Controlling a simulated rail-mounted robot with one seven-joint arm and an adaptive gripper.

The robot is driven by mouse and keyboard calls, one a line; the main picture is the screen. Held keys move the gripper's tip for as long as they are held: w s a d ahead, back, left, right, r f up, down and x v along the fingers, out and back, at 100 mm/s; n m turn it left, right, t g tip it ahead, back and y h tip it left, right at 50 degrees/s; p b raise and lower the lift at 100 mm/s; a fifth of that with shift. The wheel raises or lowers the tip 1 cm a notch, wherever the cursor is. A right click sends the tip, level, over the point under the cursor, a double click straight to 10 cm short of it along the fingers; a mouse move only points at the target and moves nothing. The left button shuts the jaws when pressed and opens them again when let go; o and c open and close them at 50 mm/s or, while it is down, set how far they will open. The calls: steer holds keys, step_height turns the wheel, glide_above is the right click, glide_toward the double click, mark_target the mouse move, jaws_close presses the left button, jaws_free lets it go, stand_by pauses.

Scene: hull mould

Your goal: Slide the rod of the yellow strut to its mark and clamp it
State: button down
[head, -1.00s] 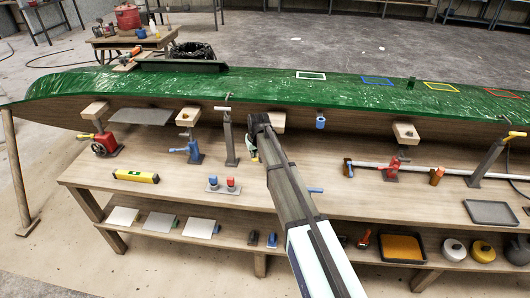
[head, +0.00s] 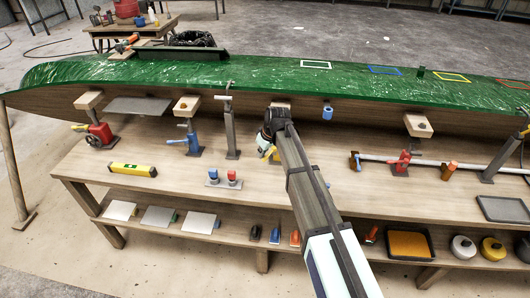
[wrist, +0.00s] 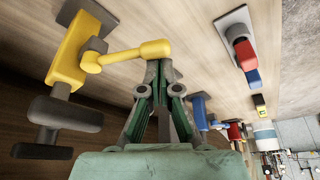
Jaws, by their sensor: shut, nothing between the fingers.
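The yellow strut (wrist: 74,50) shows large at the left of the wrist view, with a dark base plate, a dark rod part (wrist: 66,113) and a yellow lever (wrist: 125,55) reaching right. My gripper (wrist: 160,68) is shut and empty, its fingertips close beside the lever's rounded end; I cannot tell whether they touch. In the head view my gripper (head: 271,143) is at the strut under the hull, and my arm hides most of the strut; only a bit of yellow (head: 270,153) shows. The mark on the rod cannot be made out.
The green hull mould (head: 150,72) spans above the bench (head: 130,190). A long pipe (head: 440,163) with clamps lies to the right.

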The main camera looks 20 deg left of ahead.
steer(key=shift+w+d, duration=0.1)
stand_by(0.7)
steer(key=shift+w+a, duration=0.2)
steer(key=shift+w, duration=0.5)
